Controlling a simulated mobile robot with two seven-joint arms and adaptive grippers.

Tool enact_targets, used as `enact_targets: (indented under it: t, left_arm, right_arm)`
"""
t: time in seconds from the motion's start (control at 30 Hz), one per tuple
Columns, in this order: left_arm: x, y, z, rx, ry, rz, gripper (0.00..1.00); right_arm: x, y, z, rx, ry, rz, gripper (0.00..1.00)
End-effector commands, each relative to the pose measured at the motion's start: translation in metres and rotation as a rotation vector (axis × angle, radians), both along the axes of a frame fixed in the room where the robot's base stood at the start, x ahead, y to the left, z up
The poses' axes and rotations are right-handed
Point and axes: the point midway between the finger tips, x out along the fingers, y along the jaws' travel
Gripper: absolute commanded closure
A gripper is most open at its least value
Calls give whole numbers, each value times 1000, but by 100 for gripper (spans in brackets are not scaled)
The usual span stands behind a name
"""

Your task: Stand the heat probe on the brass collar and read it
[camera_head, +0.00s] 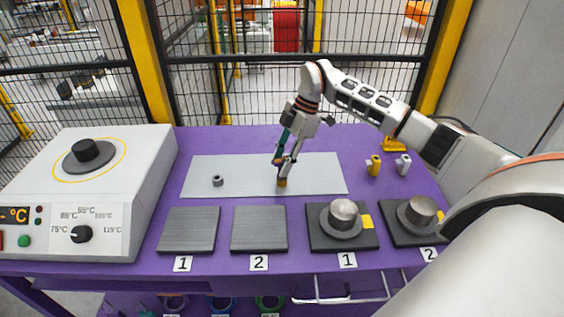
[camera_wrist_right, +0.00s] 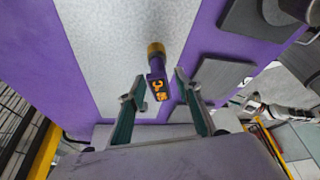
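The heat probe (camera_wrist_right: 157,80) has a dark purple body and a lit orange readout, too small and turned to read surely. It shows between the fingers of my right gripper (camera_wrist_right: 159,92) in the wrist view, with gaps on both sides. Its far end meets the brass collar (camera_wrist_right: 156,49); it appears to stand on it. In the head view the brass collar (camera_head: 282,183) is on the pale grey mat (camera_head: 325,174), right below my right gripper (camera_head: 283,162), whose fingers largely hide the probe. My left gripper is not in view.
A small grey collar (camera_head: 217,181) stands on the mat's left. A heater box (camera_head: 105,175) with a dial is at left. Square plates (camera_head: 259,229) line the front; two at right bear metal cylinders (camera_head: 342,214). Yellow (camera_head: 374,166) and grey (camera_head: 403,164) small items stand behind.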

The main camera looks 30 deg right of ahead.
Motion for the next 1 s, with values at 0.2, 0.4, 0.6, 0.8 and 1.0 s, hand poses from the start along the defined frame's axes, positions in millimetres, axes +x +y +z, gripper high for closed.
enact_targets:
  t: [0.2, 0.4, 0.6, 0.8, 1.0]
  left_arm:
    - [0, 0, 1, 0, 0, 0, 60]
    - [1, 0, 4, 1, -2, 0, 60]
    - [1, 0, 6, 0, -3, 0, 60]
    - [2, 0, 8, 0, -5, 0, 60]
    - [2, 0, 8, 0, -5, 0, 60]
  right_arm:
    - [0, -10, 26, -1, -5, -2, 67]
    - [-3, -26, 66, -2, -6, -4, 67]
    - [-5, -39, 97, 0, -3, -1, 67]
    - [-7, -45, 112, 1, -1, 0, 67]
    - [-7, -45, 113, 0, 0, 0, 67]
